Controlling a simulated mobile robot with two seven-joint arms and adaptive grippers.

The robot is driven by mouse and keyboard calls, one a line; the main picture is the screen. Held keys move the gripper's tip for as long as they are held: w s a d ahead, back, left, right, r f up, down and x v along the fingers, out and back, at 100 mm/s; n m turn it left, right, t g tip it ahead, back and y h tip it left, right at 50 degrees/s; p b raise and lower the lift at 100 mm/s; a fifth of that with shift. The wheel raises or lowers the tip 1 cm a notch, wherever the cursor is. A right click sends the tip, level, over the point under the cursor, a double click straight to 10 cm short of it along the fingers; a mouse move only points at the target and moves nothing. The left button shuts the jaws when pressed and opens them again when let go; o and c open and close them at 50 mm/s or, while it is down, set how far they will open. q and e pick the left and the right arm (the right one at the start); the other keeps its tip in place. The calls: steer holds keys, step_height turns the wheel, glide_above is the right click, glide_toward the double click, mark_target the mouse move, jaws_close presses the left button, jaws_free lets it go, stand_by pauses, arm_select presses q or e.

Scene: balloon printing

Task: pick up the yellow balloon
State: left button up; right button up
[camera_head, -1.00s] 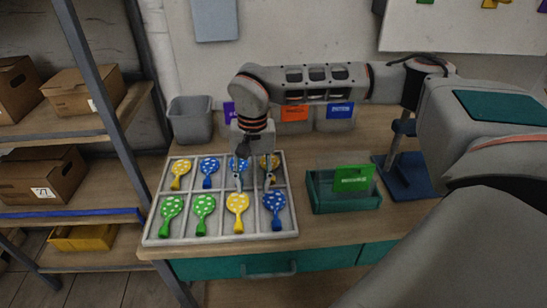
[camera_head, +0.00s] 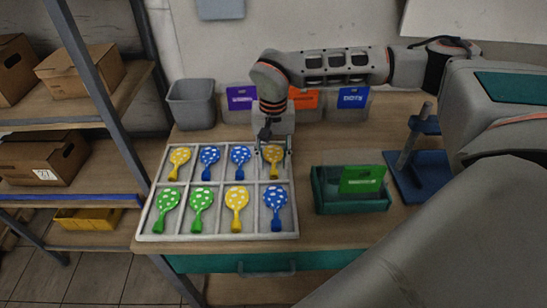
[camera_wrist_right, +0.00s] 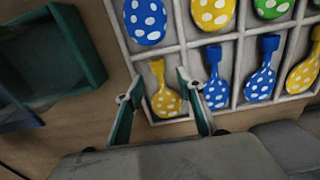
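The tray (camera_head: 218,238) holds several spotted balloons in two rows of compartments. A yellow balloon (camera_head: 273,153) lies in the back right compartment, partly covered by my right gripper. My right gripper (camera_head: 273,166) is open above it, fingers on either side. In the right wrist view, this yellow balloon (camera_wrist_right: 166,101) shows between the open fingers (camera_wrist_right: 163,103), with a gap on both sides. Other yellow balloons lie in the back left compartment (camera_head: 179,157) and the front row (camera_head: 237,201). My left gripper is not in view.
A blue balloon (camera_head: 240,156) lies left of the gripper and another blue balloon (camera_head: 275,199) in front. A teal box (camera_head: 350,204) with a green card stands right of the tray. A grey bin (camera_head: 192,104) and labelled bins stand behind. Shelves are left.

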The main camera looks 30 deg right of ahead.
mark_target(274, 168)
step_height(274, 168, down, 3)
steer(key=shift+d+f, duration=0.1)
steer(key=shift+f, duration=0.1)
steer(key=c, duration=0.8)
steer(key=shift+r, duration=0.15)
